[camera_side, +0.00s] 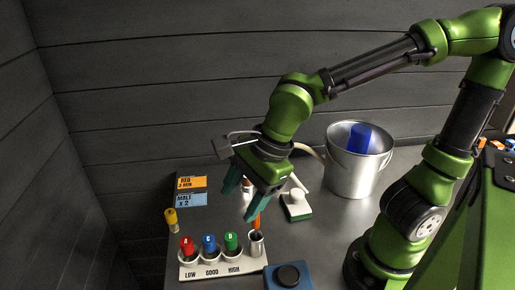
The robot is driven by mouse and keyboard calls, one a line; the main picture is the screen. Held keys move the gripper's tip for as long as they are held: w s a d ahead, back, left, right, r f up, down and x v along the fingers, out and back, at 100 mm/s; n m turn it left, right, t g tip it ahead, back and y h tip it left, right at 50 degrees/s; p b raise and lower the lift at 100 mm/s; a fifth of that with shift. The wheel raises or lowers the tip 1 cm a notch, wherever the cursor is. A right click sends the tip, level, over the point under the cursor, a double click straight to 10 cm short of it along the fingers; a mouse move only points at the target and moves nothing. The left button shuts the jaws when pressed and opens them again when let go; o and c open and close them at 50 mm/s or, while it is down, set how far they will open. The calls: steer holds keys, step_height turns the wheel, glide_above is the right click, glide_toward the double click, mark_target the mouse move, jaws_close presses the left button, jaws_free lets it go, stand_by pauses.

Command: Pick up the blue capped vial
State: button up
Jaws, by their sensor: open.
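The blue capped vial (209,244) stands upright in a white rack (222,271), in the middle position labelled GOOD. A red capped vial (187,247) is to its left and a green capped vial (231,243) to its right in the same rack. My gripper (246,200) is open, with teal fingers pointing down. It is above and behind the rack, to the right of the blue capped vial and apart from it. Nothing shows between the fingers that I can be sure is held.
A metal bucket (345,178) with a blue object inside stands right of my gripper. A yellow capped vial (171,220) stands left. A blue box (287,277) sits at the front beside a small metal cup (256,246). A green-based white block (296,206) lies behind.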

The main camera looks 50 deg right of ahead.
mark_target(209, 239)
steer(key=w+a+f+m, duration=0.1)
steer(key=w+f+m, duration=0.1)
steer(key=f+m, duration=0.1)
steer(key=w+a+f+m, duration=0.1)
steer(key=w+f+m, duration=0.1)
steer(key=f, duration=0.4)
steer(key=w+a+f+m, duration=0.1)
steer(key=w+f+m, duration=0.1)
steer(key=f+m, duration=0.2)
steer(key=shift+w+f+t, duration=0.3)
steer(key=shift+w+f, duration=0.05)
steer(key=shift+w, duration=0.05)
steer(key=shift+x, duration=0.85)
jaws_close()
steer(key=shift+r, duration=0.2)
